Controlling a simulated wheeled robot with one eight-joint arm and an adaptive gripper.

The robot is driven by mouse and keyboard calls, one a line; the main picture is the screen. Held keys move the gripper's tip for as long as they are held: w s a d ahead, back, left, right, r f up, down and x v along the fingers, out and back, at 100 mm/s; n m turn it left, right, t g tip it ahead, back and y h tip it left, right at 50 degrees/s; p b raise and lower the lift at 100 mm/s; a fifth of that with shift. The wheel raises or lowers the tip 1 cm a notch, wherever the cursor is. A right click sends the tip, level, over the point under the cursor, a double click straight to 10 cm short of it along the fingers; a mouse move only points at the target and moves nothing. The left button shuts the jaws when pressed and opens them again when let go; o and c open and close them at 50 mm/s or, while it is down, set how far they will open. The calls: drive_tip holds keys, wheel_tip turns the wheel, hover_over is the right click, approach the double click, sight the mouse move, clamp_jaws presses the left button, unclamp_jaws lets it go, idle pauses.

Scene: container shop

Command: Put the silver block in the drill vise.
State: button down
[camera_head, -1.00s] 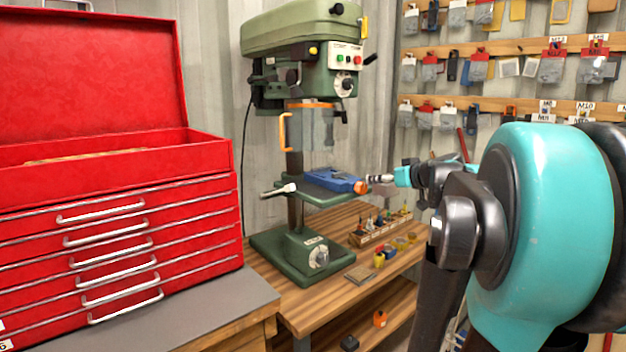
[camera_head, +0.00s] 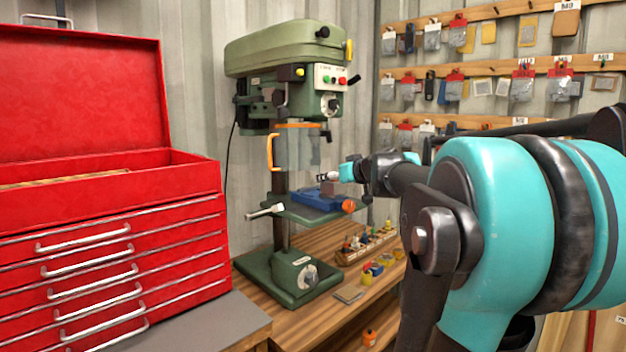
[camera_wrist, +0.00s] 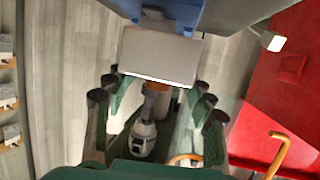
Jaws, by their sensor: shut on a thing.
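The silver block (camera_wrist: 158,55) is a plain grey rectangle in the wrist view, in front of my gripper's fingers. It shows small in the head view (camera_head: 334,187), just above the blue drill vise. My gripper (camera_head: 333,176) is shut on the block, at the right side of the drill press. The blue drill vise (camera_head: 312,199), with an orange end, sits on the press table. Its blue body also shows at the top of the wrist view (camera_wrist: 165,14), close to the block's edge. I cannot tell whether the block touches the vise; the gripper partly hides it.
The green drill press (camera_head: 285,55) stands over the vise, with a clear guard (camera_head: 299,148) and orange handle close above. A red tool chest (camera_head: 110,240) stands at left. A wooden tray of small items (camera_head: 365,246) lies on the bench (camera_head: 290,325) below.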

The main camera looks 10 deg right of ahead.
drive_tip(key=w+a, duration=0.1)
drive_tip(key=w, duration=0.3)
drive_tip(key=w+a, duration=0.1)
drive_tip(key=w, duration=0.1)
drive_tip(key=shift+w+a, duration=0.15)
drive_tip(key=shift+a, duration=0.15)
drive_tip(key=w, duration=0.1)
drive_tip(key=w+a, duration=0.1)
drive_tip(key=w, duration=0.1)
drive_tip(key=shift+w+a, duration=0.25)
drive_tip(key=shift+s+d+f, duration=0.1)
drive_tip(key=shift+f, duration=0.55)
drive_tip(key=shift+s+f, duration=0.1)
drive_tip(key=shift+f, duration=0.4)
drive_tip(key=shift+f, duration=0.2)
drive_tip(key=c, duration=0.6)
unclamp_jaws()
